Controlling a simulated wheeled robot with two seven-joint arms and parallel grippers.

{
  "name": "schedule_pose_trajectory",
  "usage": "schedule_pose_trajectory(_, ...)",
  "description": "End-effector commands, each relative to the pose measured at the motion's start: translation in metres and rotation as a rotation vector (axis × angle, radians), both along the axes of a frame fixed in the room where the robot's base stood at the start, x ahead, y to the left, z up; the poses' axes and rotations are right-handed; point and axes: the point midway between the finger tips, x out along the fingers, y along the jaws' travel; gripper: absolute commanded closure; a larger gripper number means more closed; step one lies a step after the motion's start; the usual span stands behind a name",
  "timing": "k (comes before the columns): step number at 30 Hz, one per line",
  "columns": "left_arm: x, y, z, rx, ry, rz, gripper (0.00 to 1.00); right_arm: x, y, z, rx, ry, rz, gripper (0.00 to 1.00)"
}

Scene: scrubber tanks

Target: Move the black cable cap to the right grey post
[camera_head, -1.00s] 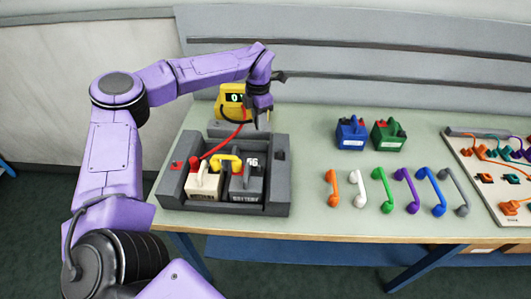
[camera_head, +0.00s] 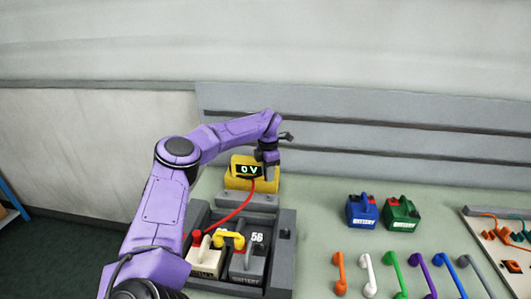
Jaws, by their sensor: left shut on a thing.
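My left gripper (camera_head: 268,166) is at the right front of the yellow meter (camera_head: 240,184), above the grey tray (camera_head: 283,262). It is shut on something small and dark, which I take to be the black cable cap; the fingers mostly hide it. The meter display reads 0 V. A red cable (camera_head: 233,212) runs from the meter to the left side of the tray. A dark post, likely the right grey post (camera_head: 285,234), stands at the tray's right side, apart from the gripper. My right gripper is out of view.
A white battery (camera_head: 206,262) and a grey battery (camera_head: 244,266) sit in the tray, joined by a yellow link (camera_head: 229,236). Blue (camera_head: 361,211) and green (camera_head: 401,214) batteries stand right. Several coloured links lie in front of them. The table between is clear.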

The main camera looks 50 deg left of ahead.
Motion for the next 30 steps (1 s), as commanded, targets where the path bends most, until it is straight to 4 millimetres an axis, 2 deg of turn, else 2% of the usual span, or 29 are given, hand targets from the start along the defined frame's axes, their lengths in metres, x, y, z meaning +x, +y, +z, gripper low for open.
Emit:
schedule_pose_trajectory(8,0.001,-0.001,-0.003,0.000,0.000,-0.003,1.00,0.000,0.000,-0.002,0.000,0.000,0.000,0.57)
schedule_pose_trajectory(30,0.002,-0.003,-0.072,0.001,0.001,-0.005,1.00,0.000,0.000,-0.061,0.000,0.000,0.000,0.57)
